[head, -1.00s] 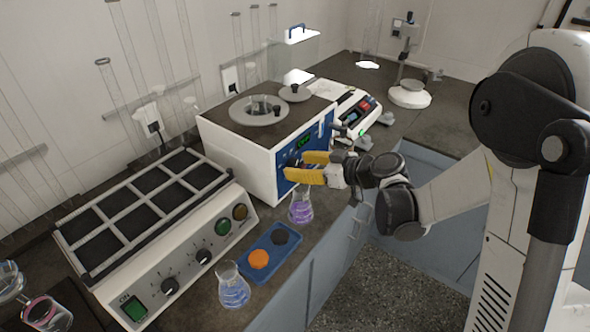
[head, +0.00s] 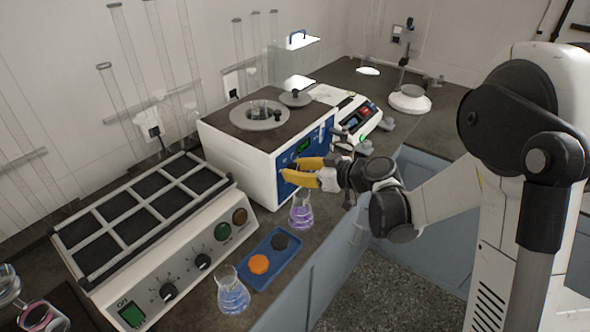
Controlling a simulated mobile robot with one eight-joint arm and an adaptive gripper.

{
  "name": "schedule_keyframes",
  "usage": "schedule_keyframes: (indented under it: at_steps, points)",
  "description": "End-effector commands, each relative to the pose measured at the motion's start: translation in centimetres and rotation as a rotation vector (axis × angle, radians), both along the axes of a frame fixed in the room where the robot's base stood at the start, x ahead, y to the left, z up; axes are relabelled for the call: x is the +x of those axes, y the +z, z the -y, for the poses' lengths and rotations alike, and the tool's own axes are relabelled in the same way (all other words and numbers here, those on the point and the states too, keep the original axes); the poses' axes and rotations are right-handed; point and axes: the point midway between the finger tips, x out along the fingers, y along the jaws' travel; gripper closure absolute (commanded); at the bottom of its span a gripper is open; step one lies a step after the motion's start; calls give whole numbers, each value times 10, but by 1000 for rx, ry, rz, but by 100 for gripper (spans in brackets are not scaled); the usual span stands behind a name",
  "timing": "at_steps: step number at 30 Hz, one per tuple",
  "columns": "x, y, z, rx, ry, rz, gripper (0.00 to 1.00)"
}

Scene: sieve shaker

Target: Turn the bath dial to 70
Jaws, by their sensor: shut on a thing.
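The water bath (head: 238,156) is a white box with a dark top, a round lidded opening and a blue front panel with a small green display (head: 303,145). I cannot read the number on the display. My gripper (head: 287,172) reaches in from the right with its yellow fingers at the blue panel. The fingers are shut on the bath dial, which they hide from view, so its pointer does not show.
A flask of purple liquid (head: 302,212) stands just below my gripper. A blue tray (head: 281,244) with an orange and a dark stopper and a flask of blue liquid (head: 233,292) are nearer. A shaker (head: 160,240) stands left, a balance (head: 357,117) behind.

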Motion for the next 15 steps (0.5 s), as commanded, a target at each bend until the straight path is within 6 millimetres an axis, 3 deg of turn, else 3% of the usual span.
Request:
schedule_keyframes:
  at_steps: [15]
  points:
    - [1, -1, 0, 174, 0, -223, 100]
